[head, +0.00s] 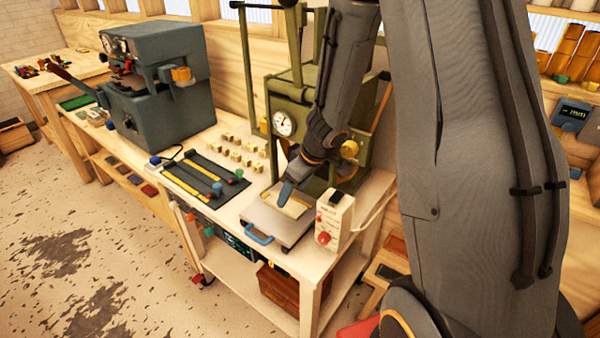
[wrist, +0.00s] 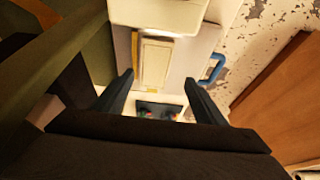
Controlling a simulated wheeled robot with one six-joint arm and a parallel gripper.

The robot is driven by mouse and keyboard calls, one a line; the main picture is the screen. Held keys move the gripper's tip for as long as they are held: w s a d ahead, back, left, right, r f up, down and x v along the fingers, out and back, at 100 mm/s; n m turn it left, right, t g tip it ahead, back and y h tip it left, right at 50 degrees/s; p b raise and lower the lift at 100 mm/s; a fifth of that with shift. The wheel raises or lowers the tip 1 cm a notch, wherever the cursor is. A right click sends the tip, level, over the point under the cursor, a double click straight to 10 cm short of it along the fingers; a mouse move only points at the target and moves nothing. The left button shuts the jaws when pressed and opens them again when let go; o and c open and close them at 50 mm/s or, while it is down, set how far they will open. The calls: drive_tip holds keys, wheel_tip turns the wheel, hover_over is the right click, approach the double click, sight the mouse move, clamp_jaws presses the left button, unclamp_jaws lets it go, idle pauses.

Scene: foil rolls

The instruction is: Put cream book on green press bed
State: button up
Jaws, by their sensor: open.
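The cream book (head: 294,207) lies flat on the pale metal plate of the green press bed (head: 262,218), in front of the green press (head: 290,100). My gripper (head: 288,188) is just above the book, pointing down at it. In the wrist view the two dark fingers (wrist: 158,92) are apart, with nothing between them. The cream book also shows there (wrist: 154,62), beyond the fingertips, with a yellow strip along its left side. The bed's blue handle (wrist: 212,69) is to its right. Part of the book is hidden by the gripper in the head view.
A white control box (head: 335,218) with red buttons stands close on the right of the bed. Left of it are a black rack with yellow strips (head: 205,178) and several small cream blocks (head: 240,150). A blue-grey machine (head: 160,85) stands farther left.

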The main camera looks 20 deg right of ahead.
drive_tip(key=p+v, duration=0.2)
drive_tip(key=v, duration=0.5)
idle(0.3)
